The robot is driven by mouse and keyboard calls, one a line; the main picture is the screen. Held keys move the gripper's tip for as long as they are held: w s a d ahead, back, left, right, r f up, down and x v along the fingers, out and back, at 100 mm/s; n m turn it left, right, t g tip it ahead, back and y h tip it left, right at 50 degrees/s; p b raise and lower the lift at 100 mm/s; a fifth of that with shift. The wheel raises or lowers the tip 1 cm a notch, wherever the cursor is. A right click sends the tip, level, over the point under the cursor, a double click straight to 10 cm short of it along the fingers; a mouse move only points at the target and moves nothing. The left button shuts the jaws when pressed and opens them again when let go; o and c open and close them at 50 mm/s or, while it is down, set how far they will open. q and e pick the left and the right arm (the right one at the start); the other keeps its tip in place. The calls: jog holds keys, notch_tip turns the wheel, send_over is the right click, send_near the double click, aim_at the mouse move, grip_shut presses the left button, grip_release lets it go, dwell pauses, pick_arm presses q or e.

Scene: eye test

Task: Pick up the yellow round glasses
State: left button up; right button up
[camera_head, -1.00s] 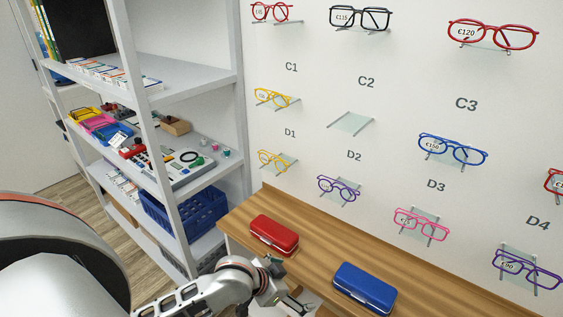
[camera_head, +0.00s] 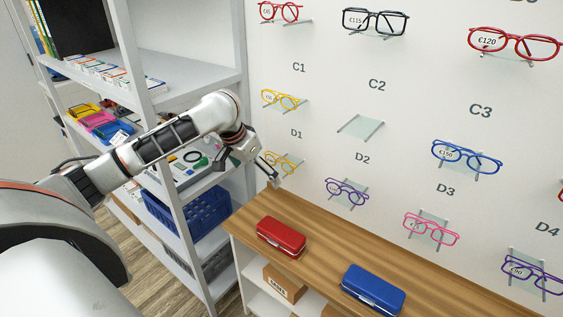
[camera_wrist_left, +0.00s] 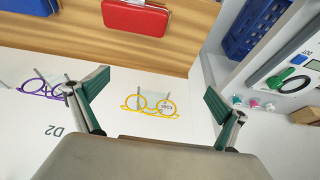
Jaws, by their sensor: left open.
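Yellow round glasses (camera_head: 279,162) rest on a small clear wall shelf below the D1 label, partly hidden behind my left gripper in the head view. They show fully in the left wrist view (camera_wrist_left: 150,106), round-lensed, with a price tag on one lens. Another yellow pair (camera_head: 281,99) sits above the D1 label. My left gripper (camera_head: 248,171) is in front of the wall, beside the lower pair. Its open, empty fingers (camera_wrist_left: 157,90) stand on either side of the glasses in the wrist view, apart from them. My right gripper is not in view.
A wooden counter (camera_head: 330,249) below holds a red case (camera_head: 281,238) and a blue case (camera_head: 373,288). A shelving unit with a blue basket (camera_head: 190,212) stands left of my gripper. Purple glasses (camera_head: 347,192) hang to the right. The D2 shelf (camera_head: 360,127) is empty.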

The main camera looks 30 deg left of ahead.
aim_at(278, 162)
pick_arm(q)
jog(key=w, duration=0.6)
jog(key=w+d+f, duration=0.1)
jog(key=w, duration=0.3)
jog(key=shift+d, duration=0.1)
jog(key=shift+f, duration=0.1)
jog(key=c, duration=0.6)
